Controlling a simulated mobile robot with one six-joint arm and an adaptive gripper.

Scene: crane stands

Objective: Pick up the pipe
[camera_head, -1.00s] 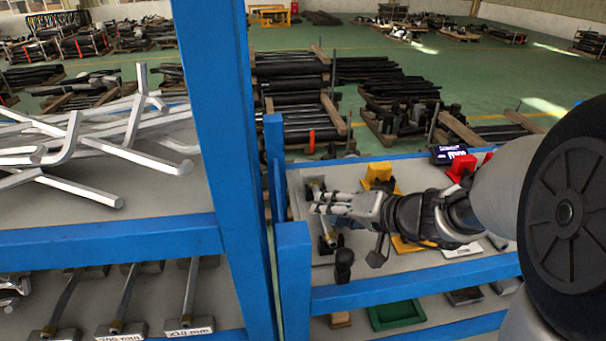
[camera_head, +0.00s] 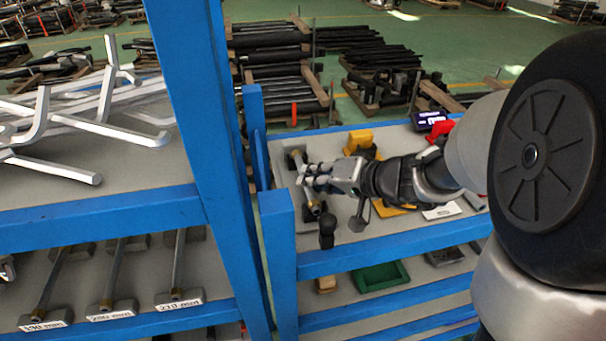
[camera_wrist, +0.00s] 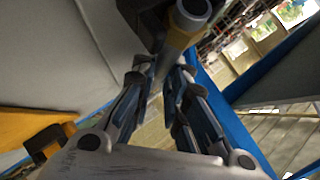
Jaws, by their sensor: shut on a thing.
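The pipe (camera_head: 315,208) is a short, thin tube with a brass-coloured section. It is at the left end of the right-hand shelf top, between dark blocks. My gripper (camera_head: 306,177) reaches in from the right and is closed around its middle, which the fingers partly hide. In the wrist view, my gripper's fingers (camera_wrist: 160,68) close in on the pipe (camera_wrist: 183,30), and its open round end points towards the camera. A dark block stands around or behind that end. I cannot tell whether the pipe is clear of its supports.
A blue post (camera_head: 190,110) stands left of the arm, and a shorter blue post (camera_head: 278,245) is close to the gripper. A yellow object (camera_head: 358,141), a red one and a small display (camera_head: 430,121) are behind. A green tray (camera_head: 380,277) is on the shelf below.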

